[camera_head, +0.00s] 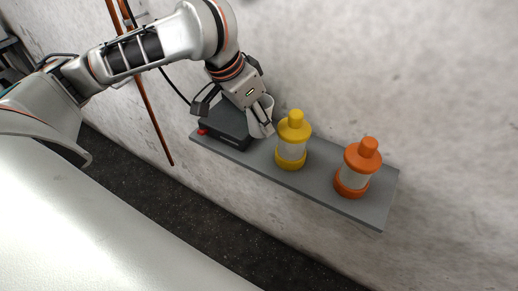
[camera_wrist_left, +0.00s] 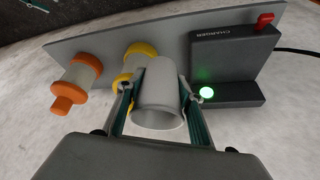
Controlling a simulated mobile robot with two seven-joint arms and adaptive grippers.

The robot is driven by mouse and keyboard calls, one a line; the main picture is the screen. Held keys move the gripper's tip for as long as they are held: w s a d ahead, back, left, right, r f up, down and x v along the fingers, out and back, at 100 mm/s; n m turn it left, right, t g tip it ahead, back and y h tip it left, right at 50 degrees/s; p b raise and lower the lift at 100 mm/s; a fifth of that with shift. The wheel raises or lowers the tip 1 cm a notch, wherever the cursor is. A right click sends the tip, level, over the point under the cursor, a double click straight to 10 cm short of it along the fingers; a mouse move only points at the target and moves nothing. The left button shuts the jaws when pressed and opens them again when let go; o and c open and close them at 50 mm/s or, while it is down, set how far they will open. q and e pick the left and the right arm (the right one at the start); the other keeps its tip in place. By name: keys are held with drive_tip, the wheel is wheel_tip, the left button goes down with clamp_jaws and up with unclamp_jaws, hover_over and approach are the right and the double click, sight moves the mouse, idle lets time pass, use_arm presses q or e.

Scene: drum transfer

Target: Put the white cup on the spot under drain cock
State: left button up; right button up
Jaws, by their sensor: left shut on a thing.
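The white cup (camera_wrist_left: 158,98) is between the two fingers of my left gripper (camera_wrist_left: 158,105) in the left wrist view, and the fingers are shut on it. In the head view the cup (camera_head: 261,118) shows partly behind my left gripper (camera_head: 252,108), at the shelf between the black charger and the yellow container. I cannot tell whether the cup touches the shelf. No drain cock or marked spot is recognisable in either view. My right gripper is not in view.
A grey wall shelf (camera_head: 318,188) holds a black charger (camera_head: 226,128) with a red part and a green light, a yellow-capped container (camera_head: 292,140) close to the cup, and an orange-capped container (camera_head: 357,168). A copper-coloured pipe (camera_head: 148,100) runs along the wall.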

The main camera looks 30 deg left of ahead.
use_arm(q)
wheel_tip(320, 180, down, 6)
drive_tip(key=shift+f+b, duration=0.2)
drive_tip(key=shift+b, duration=0.65)
drive_tip(key=shift+f, duration=0.55)
wheel_tip(320, 180, down, 3)
drive_tip(key=shift+f+b, duration=0.1)
drive_tip(key=shift+b, duration=0.7)
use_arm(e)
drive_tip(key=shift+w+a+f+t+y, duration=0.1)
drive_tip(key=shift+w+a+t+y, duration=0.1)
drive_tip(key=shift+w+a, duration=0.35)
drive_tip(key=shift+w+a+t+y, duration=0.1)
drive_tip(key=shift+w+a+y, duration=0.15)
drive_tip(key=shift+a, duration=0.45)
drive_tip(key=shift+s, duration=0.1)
use_arm(q)
drive_tip(key=o, duration=0.5)
drive_tip(key=shift+f, duration=0.1)
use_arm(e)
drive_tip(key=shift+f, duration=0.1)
use_arm(q)
drive_tip(key=shift+o, duration=0.2)
